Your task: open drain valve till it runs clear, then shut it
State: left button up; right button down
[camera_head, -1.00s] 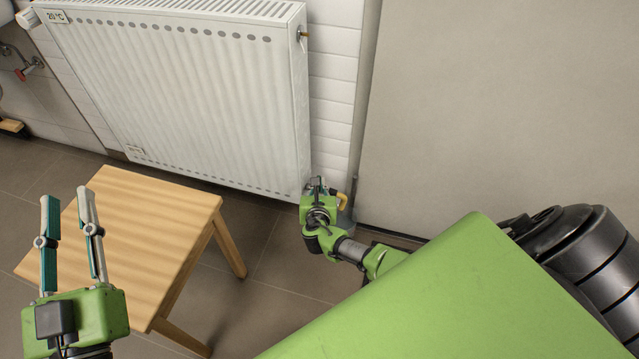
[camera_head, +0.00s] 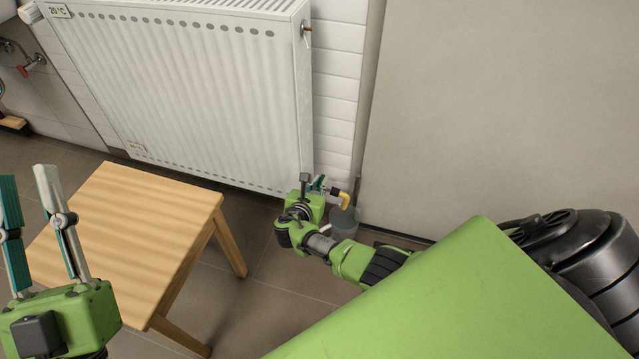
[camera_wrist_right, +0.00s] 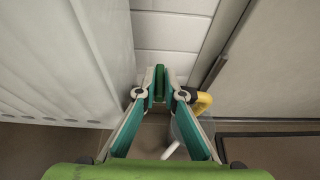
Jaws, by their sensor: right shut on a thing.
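The radiator (camera_head: 180,95) stands at the back, with a yellow elbow spout (camera_head: 345,201) near its lower right corner. The spout also shows in the right wrist view (camera_wrist_right: 203,103), right of the fingers. My right gripper (camera_head: 319,184) is beside the spout. In its wrist view the fingers (camera_wrist_right: 160,78) are closed on a narrow green piece (camera_wrist_right: 160,85), which looks like the valve handle. A grey bucket (camera_head: 345,224) stands below the spout. I cannot see any water or its colour. My left gripper (camera_head: 27,174) is open and empty, above the table's left side.
A wooden table (camera_head: 140,220) stands in front of the radiator, left of my right arm. A grey panel (camera_head: 500,110) rises at the right behind the arm. Tiled floor shows between the table and bucket.

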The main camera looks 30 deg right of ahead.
jog(key=c, duration=2.1)
grip_release()
jog(key=shift+c, duration=0.2)
